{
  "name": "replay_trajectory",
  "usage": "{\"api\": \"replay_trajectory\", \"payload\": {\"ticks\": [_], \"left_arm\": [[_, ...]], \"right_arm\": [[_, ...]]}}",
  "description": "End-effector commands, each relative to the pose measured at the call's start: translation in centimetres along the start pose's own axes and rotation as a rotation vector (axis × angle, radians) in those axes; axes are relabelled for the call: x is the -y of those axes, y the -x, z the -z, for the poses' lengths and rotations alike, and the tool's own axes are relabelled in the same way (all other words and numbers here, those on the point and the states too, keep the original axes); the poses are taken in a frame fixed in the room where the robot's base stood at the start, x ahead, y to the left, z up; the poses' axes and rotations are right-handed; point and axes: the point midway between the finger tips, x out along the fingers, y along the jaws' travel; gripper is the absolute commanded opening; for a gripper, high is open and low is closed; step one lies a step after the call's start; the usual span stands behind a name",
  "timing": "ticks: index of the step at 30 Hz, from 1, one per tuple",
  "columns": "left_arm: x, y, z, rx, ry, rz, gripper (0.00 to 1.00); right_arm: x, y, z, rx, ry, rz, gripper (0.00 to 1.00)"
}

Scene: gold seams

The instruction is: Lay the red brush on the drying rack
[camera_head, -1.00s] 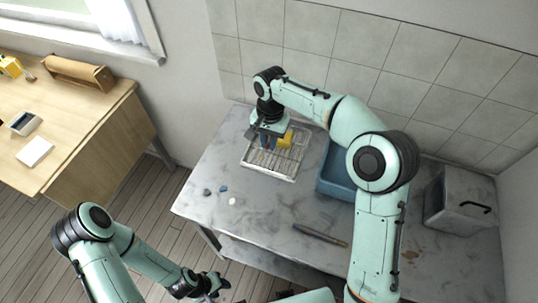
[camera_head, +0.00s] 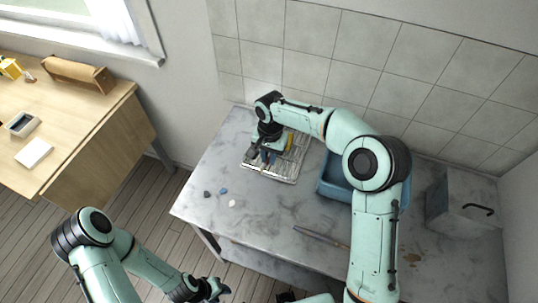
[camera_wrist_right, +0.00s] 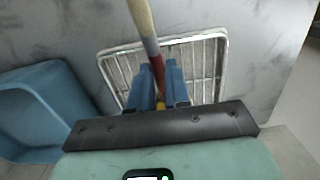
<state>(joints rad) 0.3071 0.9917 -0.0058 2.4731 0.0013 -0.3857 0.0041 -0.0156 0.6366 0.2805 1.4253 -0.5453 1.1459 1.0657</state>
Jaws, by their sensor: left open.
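The red brush (camera_wrist_right: 146,35) shows in the right wrist view, with a pale wooden handle, a grey section and a red part. My right gripper (camera_wrist_right: 161,82) is shut on its red part, between two blue fingers. The wire drying rack (camera_wrist_right: 205,65) lies below the brush; it also shows in the head view (camera_head: 284,176), under my right gripper (camera_head: 268,158). Whether the brush touches the rack cannot be told. In the head view, my arm and hand hide most of the brush. My left gripper (camera_head: 216,290) is open and empty at the bottom, away from the table.
A blue basin (camera_head: 333,187) stands right of the rack, with a grey box (camera_head: 462,203) further right. A long thin tool (camera_head: 318,237) lies near the front edge. Small pebbles (camera_head: 223,191) lie at the front left.

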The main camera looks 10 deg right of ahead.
Motion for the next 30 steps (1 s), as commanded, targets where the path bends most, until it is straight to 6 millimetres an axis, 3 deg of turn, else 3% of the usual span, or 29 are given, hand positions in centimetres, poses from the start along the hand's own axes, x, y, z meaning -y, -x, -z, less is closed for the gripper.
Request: {"api": "replay_trajectory", "payload": {"ticks": [1, 2, 14, 30], "left_arm": [[0.0, 0.0, 0.0, 0.000, 0.000, 0.000, 0.43], [0.0, 0.0, 0.0, 0.000, 0.000, 0.000, 0.43], [-0.1, 0.2, 0.1, -0.002, -0.001, -0.001, 0.43], [-1.2, 2.1, 1.4, -0.018, -0.007, -0.006, 0.43]], "right_arm": [[0.0, 0.0, 0.0, 0.000, 0.000, 0.000, 0.33], [0.0, 0.0, 0.0, 0.000, 0.000, 0.000, 0.42], [0.0, 0.8, 0.0, -0.002, -0.001, 0.001, 0.42], [0.1, 11.1, 0.1, -0.003, 0.000, 0.002, 0.42]]}}
